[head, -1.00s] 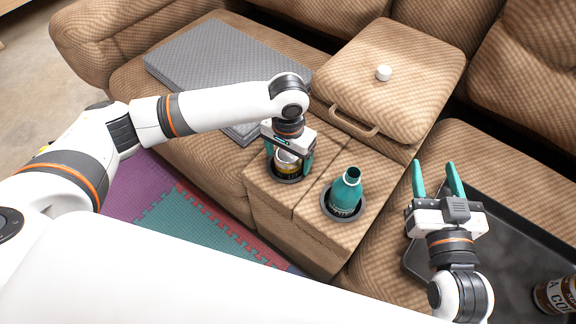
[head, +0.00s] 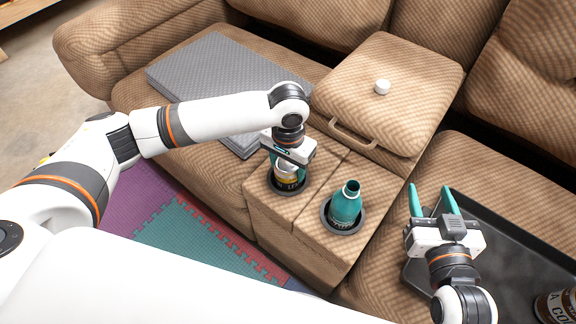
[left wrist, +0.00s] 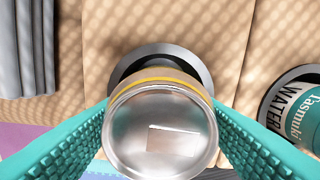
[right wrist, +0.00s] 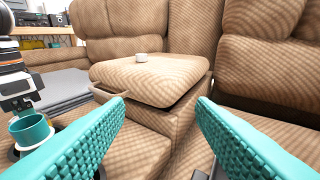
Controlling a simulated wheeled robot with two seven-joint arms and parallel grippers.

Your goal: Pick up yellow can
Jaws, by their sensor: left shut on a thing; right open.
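The yellow can (head: 287,169) stands upright in the left cup holder (head: 271,187) of the sofa console. Its silver top fills the middle of the left wrist view (left wrist: 160,125), with a yellow band at the far rim. My left gripper (head: 288,172) points down over the can, with its teal fingers shut on the can's two sides. The can's lower part is hidden in or behind the holder. My right gripper (head: 432,200) is open and empty above the right seat. It also shows open in the right wrist view (right wrist: 160,115).
A teal bottle (head: 346,205) stands in the right cup holder, close to my left gripper. A grey folded mat (head: 205,75) lies on the left seat. A small white object (head: 382,87) sits on the console lid. A dark tray (head: 500,240) holds a brown can (head: 555,304) at right.

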